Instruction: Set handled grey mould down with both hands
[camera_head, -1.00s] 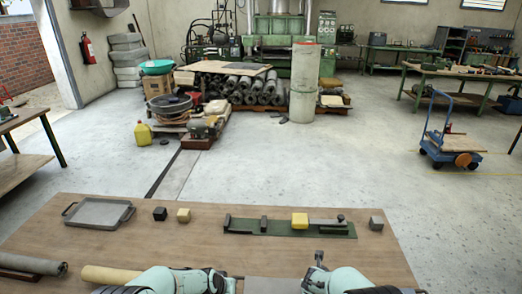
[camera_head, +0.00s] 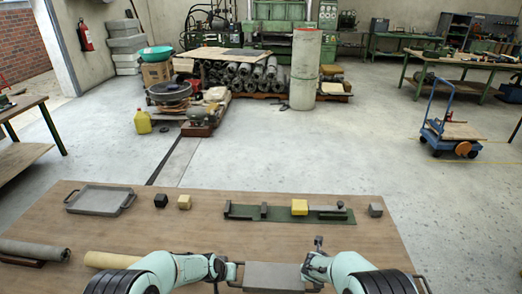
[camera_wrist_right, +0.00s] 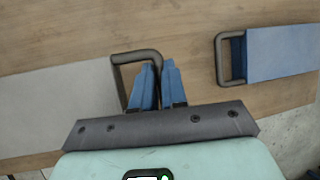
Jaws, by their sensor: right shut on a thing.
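The handled grey mould (camera_head: 270,276) is at the bottom middle of the head view, between my two grippers. In the right wrist view its flat grey top (camera_wrist_right: 60,112) lies at left, with a dark loop handle (camera_wrist_right: 122,68) at its end. My right gripper (camera_wrist_right: 160,66) is shut on that handle. My left gripper (camera_head: 232,276) is at the mould's left handle; its fingers are too small and hidden to tell their state. The mould looks level over the table (camera_head: 200,228); I cannot tell whether it touches it.
A grey handled tray (camera_head: 100,200) lies at the table's back left. Small blocks (camera_head: 160,200) and a green fixture with a yellow block (camera_head: 299,207) line the back. Rolls (camera_head: 110,260) lie front left. A blue handled piece (camera_wrist_right: 282,52) is right of my right gripper.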

